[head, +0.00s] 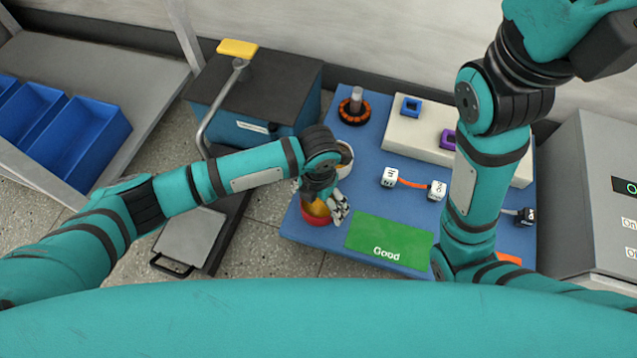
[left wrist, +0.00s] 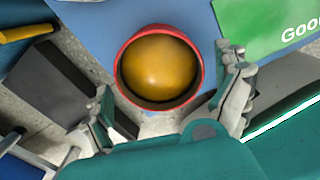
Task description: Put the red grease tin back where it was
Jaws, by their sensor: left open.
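The red grease tin (head: 317,221) stands at the front left corner of the blue table mat, partly hidden by my left gripper in the head view. In the left wrist view the tin (left wrist: 121,75) is a round red rim around yellow-brown grease. My left gripper (head: 322,206) is over the tin from above. In the left wrist view its open fingers (left wrist: 166,85) are spread to the left and right of the tin's near side, with gaps on both sides. My right arm rises at the right of the head view; its fingers do not show.
A pale round container (head: 347,158) stands behind my left wrist. The green Good mat (head: 385,238) lies right of the tin. Labelled white cubes (head: 390,178), an orange-black motor part (head: 353,108) and a pale block (head: 400,135) are farther back. A cart (head: 270,85) stands at the left.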

